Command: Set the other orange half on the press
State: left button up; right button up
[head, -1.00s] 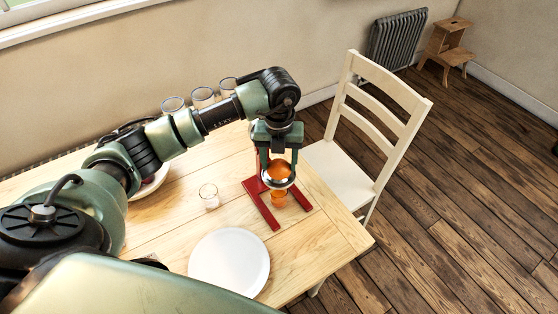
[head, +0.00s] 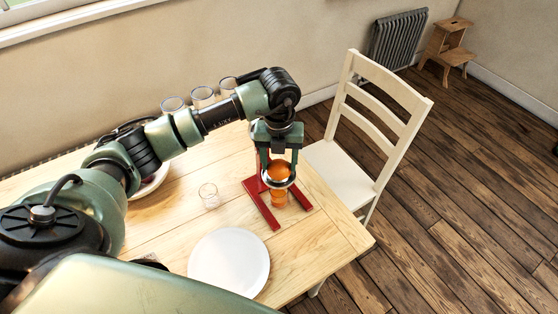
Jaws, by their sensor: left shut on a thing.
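The red press (head: 264,212) stands near the right end of the wooden table, with a silver cup ring on it. An orange half (head: 279,172) is at the ring, between the fingers of my left gripper (head: 279,178). My left gripper is shut on this orange half from above. Below the ring an orange-coloured glass (head: 278,198) stands between the legs of the press. Whether the orange half rests fully on the ring is hard to tell. My right gripper is not in view.
An empty white plate (head: 229,263) lies in front of the press. Several glasses (head: 203,95) stand at the back, behind my arm. A white chair (head: 350,170) is at the table's right end.

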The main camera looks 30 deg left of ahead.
aim_at(279, 163)
pick_arm(q)
jog(key=shift+f+b, duration=0.4)
jog(key=shift+f, duration=0.15)
jog(key=o, duration=0.6)
jog(key=shift+r, duration=0.1)
jog(key=shift+r+p, duration=3.6)
jog(key=shift+r, duration=1.8)
jog(key=shift+f, duration=0.1)
